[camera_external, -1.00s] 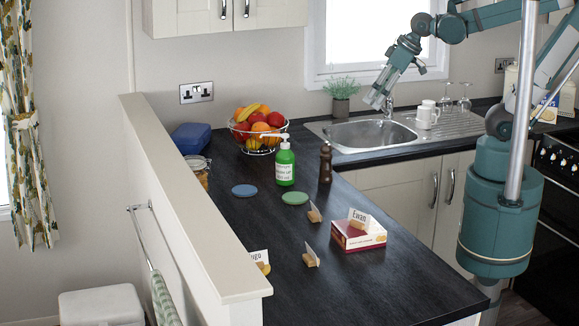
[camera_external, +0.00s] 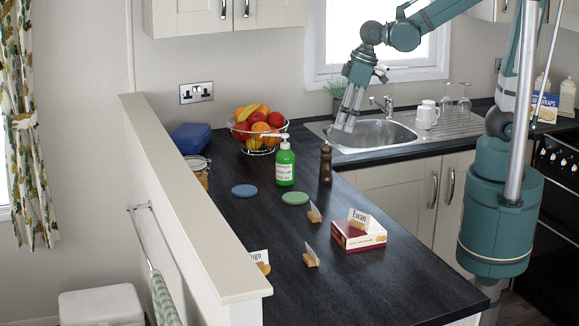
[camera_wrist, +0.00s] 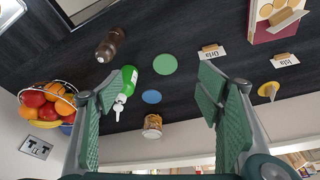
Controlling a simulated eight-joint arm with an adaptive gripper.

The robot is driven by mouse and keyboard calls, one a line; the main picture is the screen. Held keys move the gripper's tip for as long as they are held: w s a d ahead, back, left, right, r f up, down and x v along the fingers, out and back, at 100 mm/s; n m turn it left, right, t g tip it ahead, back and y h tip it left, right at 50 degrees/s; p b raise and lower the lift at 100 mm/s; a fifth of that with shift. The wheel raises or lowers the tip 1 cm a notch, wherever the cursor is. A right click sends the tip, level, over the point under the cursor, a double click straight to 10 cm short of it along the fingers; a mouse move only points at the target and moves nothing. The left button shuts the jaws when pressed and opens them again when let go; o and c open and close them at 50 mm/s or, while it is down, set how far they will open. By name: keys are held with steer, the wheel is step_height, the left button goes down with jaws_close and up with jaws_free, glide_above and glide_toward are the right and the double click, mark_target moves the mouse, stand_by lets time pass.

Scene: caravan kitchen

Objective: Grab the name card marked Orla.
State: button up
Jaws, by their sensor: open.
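The name card marked Orla (camera_wrist: 211,53) is a small white card in a wooden holder. In the external view the Orla card (camera_external: 313,215) shows nearly edge-on beside the green disc, its lettering unreadable. In the wrist view it lies just beyond the tip of the right finger, near the green disc (camera_wrist: 165,64). My gripper (camera_external: 345,126) is open and empty, high near the sink and well apart from the card. In the wrist view my gripper (camera_wrist: 152,92) has its fingers wide apart. A similar card, seemingly Isla (camera_wrist: 284,60), stands further right.
The Ewan card (camera_external: 359,217) stands on a red and white box (camera_external: 358,235). Another card (camera_external: 259,260) is by the ledge. A dark brown mill (camera_external: 326,165), a green pump bottle (camera_external: 285,166) and a fruit bowl (camera_external: 258,130) stand around.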

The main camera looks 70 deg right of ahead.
steer(key=w+a+f+n+g, duration=0.25)
steer(key=a+f, duration=0.35)
steer(key=a, duration=0.3)
steer(key=n+h, duration=0.1)
glide_above(314, 206)
step_height(314, 206, down, 10)
steer(key=shift+g, duration=0.35)
steer(key=shift+f, duration=0.1)
steer(key=shift+f, duration=1.2)
steer(key=shift+d+f, duration=0.15)
steer(key=shift+f, duration=2.45)
steer(key=c, duration=0.9)
